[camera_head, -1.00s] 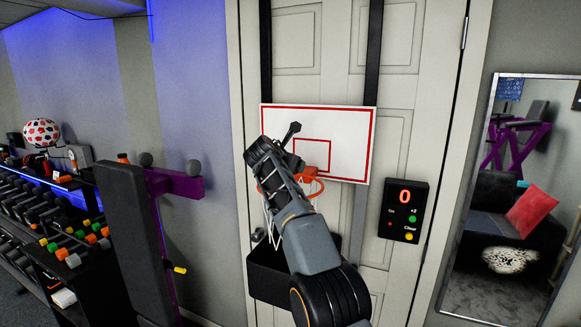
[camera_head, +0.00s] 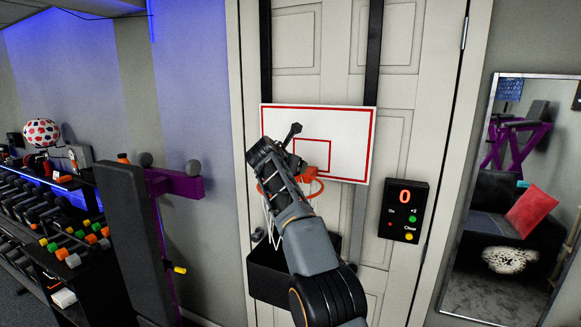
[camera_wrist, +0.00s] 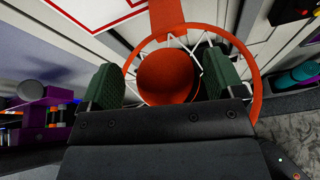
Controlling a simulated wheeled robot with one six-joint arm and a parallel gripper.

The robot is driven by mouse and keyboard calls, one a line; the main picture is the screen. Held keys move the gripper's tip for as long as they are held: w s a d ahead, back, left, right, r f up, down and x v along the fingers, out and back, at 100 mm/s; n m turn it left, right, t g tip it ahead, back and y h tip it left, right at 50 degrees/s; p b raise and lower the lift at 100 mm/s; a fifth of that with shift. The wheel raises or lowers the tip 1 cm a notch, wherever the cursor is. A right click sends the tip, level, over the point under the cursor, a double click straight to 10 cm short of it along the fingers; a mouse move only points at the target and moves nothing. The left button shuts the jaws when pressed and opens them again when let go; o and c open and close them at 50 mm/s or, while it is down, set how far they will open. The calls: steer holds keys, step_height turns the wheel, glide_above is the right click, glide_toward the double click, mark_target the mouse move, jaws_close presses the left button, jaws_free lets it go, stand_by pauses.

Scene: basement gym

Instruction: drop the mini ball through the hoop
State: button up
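The mini ball (camera_wrist: 167,77), red-orange, shows in the wrist view inside the ring of the orange hoop (camera_wrist: 256,85), with white net strands around it. My gripper (camera_wrist: 163,80) is over the hoop, its two green fingers on either side of the ball. Net shows in a gap between the left finger and the ball, so the fingers look open; the ball's exact height is unclear. In the head view my arm partly covers the hoop (camera_head: 316,187), and the ball is hidden. The white backboard (camera_head: 345,125) with red lines hangs on the door.
A scoreboard (camera_head: 404,210) reading 0 is right of the backboard. A black bin (camera_head: 270,283) hangs below the hoop. A bench (camera_head: 135,235) and a dumbbell rack (camera_head: 60,240) stand left; a mirror (camera_head: 510,200) stands right.

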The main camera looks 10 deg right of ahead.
steer(key=shift+o, duration=0.9)
steer(key=b+v, duration=0.3)
steer(key=v, duration=1)
steer(key=shift+s+a+b, duration=0.2)
steer(key=shift+s+b, duration=0.1)
steer(key=shift+s, duration=0.05)
steer(key=shift+r, duration=0.1)
steer(key=s+d+f+m+g+y, duration=0.2)
steer(key=s+d+f+m, duration=0.1)
steer(key=s+f+m, duration=0.6)
steer(key=s+d+f+m+g+y, duration=0.2)
steer(key=s+d+f+m, duration=0.1)
steer(key=s+f+m, duration=0.6)
steer(key=s+d+f+m+g+y, duration=0.2)
steer(key=s+d+f+m+y, duration=0.1)
steer(key=s+f+m, duration=0.6)
steer(key=s+f+b, duration=0.1)
steer(key=s+f, duration=0.3)
steer(key=f, duration=0.2)
steer(key=shift+s+d+m+g, duration=0.15)
steer(key=shift+s+m+g, duration=0.15)
steer(key=shift+s+g, duration=0.1)
